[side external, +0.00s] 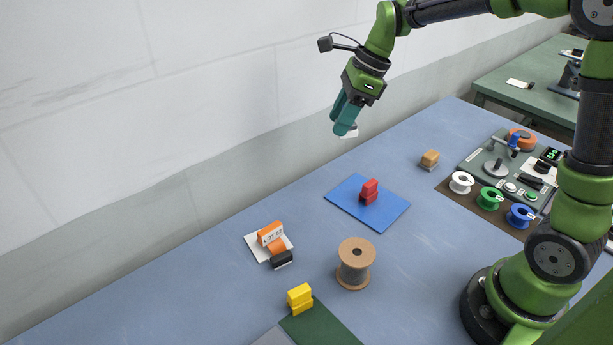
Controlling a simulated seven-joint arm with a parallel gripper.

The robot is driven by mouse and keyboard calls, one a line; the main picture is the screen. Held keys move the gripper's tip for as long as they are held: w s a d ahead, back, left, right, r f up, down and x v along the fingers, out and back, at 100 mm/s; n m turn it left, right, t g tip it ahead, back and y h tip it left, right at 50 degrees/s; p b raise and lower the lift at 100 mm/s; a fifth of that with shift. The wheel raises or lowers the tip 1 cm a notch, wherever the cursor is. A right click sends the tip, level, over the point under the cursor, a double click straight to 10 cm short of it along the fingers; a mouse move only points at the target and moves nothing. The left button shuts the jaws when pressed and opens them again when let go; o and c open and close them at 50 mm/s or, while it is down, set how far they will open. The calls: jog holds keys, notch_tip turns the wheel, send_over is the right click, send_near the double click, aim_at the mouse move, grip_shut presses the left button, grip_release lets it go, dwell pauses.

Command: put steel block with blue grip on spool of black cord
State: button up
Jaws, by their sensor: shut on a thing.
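My gripper (345,122) is high above the far side of the blue-grey table, its teal fingers pointing down. It is shut on a pale grey block (351,131), which looks like the steel block. Only its edge shows beside the fingers, and any blue grip is hidden. A large spool (355,264) with tan flanges and a dark grey winding stands upright near the table's middle, well below my gripper and apart from it. It best fits the spool of black cord, though the winding looks more grey than black. Its top is bare.
A red block (369,191) stands on a blue mat (385,214). Orange and black pieces (275,243) sit on a white card, left of the spool. A yellow block (300,298) is in front. A tan block (430,159), small spools (492,196) and a device panel are right.

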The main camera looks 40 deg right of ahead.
jog(key=s+a+n+g, duration=0.1)
jog(key=s+a+n, duration=0.3)
jog(key=s+a, duration=0.3)
jog(key=n+g, duration=0.2)
jog(key=n, duration=0.3)
send_over(349, 263)
jog(key=d, duration=0.2)
notch_tip(349, 263, down, 3)
notch_tip(349, 263, down, 4)
jog(key=shift+w+r+n+y, duration=0.1)
jog(key=shift+r+n+y, duration=0.05)
jog(key=shift+n+y, duration=0.3)
jog(key=shift+f, duration=2.3)
jog(key=shift+f, duration=0.1)
jog(key=o, duration=1.1)
